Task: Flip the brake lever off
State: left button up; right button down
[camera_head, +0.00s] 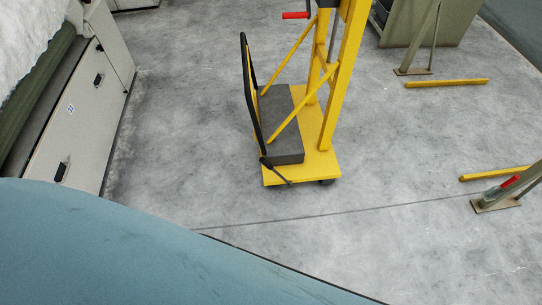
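A yellow wheeled lift trolley (328,162) stands on the floor at upper centre. A small dark lever (277,174) sits at the near left corner of its base, slanting with a knob at its upper end. It looks like the brake lever, but its exact setting is too small to tell. A red-gripped crank handle (295,15) shows on the mast at the top. Neither of my grippers is in view.
A dark grey block (283,125) lies on the trolley base beside a black push handle (248,85). Pale machine cabinets (85,120) line the left. A red-handled stand (495,200) and yellow floor bars (447,83) are right. A blue surface (120,250) fills the lower left.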

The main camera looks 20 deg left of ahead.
aim_at(262, 160)
jog(key=u, duration=0.65)
jog(key=i, duration=0.9)
jog(key=u, duration=0.8)
